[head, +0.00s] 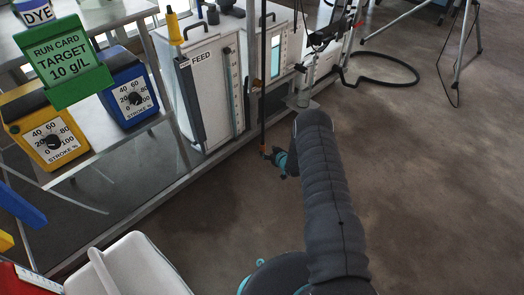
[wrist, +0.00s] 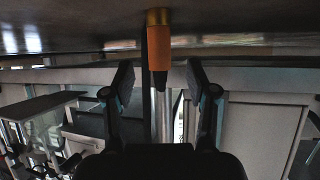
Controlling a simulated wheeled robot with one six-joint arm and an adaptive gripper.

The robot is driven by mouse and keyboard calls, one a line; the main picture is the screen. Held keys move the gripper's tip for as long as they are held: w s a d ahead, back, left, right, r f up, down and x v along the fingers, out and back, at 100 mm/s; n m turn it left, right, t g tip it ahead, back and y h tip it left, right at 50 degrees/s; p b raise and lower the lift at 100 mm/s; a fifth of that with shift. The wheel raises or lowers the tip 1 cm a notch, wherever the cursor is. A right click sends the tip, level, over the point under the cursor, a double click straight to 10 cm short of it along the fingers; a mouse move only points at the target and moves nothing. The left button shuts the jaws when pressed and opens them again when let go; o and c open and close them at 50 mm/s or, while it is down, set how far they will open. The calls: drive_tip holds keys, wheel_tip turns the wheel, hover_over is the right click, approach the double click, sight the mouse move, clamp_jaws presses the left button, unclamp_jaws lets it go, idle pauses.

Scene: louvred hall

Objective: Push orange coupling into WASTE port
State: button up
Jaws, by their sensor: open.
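The orange coupling (wrist: 159,52) shows in the wrist view, with a brass-coloured band at its upper end and a dark tip at its lower end. It lies between the two fingertips in the picture, with a gap on each side; I cannot tell its depth from them. My gripper (wrist: 160,77) is open and empty. No port labelled WASTE can be made out in either view.
A white cabinet labelled FEED (head: 208,95) stands left of the hose. Yellow (head: 46,128) and blue (head: 128,90) stroke dials and a green run card (head: 63,62) are at the left. A white bin (head: 128,265) is at lower left. The right floor is mostly clear.

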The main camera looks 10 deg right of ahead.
sight(264, 148)
drive_tip(key=b+x, duration=0.1)
drive_tip(key=x, duration=0.1)
drive_tip(key=b+x, duration=0.2)
drive_tip(key=shift+s+f, duration=0.1)
drive_tip(key=shift+f, duration=0.15)
drive_tip(key=shift+b+x, duration=1.3)
drive_tip(key=shift+b, duration=0.25)
drive_tip(key=shift+r, duration=0.25)
clamp_jaws()
